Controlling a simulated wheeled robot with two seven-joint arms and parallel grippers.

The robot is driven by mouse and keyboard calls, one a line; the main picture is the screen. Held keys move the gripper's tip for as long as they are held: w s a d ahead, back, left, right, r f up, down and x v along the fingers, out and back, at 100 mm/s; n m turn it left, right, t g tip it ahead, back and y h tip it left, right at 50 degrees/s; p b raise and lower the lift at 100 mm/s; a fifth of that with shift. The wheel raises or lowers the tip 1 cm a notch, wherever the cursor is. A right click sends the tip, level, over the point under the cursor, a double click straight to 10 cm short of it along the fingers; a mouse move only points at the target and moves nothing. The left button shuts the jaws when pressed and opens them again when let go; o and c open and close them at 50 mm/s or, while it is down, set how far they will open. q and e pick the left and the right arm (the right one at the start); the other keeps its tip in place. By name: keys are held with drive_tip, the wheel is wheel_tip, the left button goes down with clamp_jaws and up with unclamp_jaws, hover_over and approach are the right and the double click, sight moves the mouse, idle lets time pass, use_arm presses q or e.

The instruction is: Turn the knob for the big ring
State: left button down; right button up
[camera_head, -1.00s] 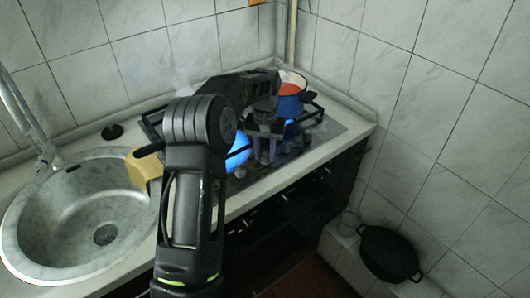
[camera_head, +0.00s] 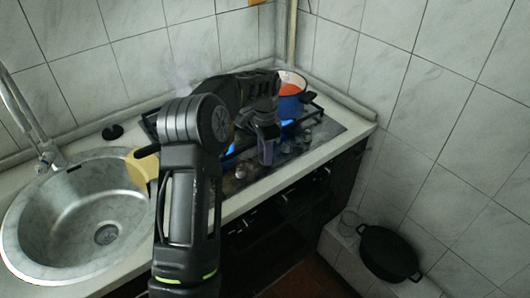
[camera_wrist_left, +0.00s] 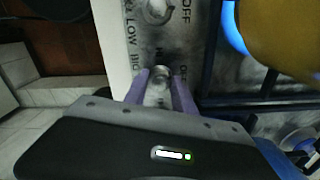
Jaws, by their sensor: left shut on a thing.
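My left gripper (camera_head: 266,158) is at the front edge of the stove top, fingers pointing down. In the left wrist view its two purple-grey fingers (camera_wrist_left: 160,92) are shut on a round metal knob (camera_wrist_left: 160,75), one on each side. A second knob (camera_wrist_left: 158,10) stands farther up that view; it also shows in the head view (camera_head: 240,172), left of the gripper. Printed words such as OFF, LOW and BIG lie around the knobs. Blue flame (camera_head: 229,150) shows beside my arm, which hides much of that burner. My right gripper is out of view.
A blue pot (camera_head: 290,104) with red contents stands on the back right burner, with blue glow below. A yellow rounded thing (camera_wrist_left: 285,32) is close to the fingers in the wrist view. The sink (camera_head: 80,215) is at left; a black pan (camera_head: 388,252) is low at right.

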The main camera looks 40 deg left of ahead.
use_arm(q)
drive_tip(key=m, duration=0.6)
idle(0.4)
drive_tip(key=c, duration=1)
unclamp_jaws()
drive_tip(key=shift+r, duration=0.1)
wheel_tip(320, 180, up, 8)
drive_tip(key=shift+f+b, duration=0.2)
drive_tip(key=shift+b, duration=0.1)
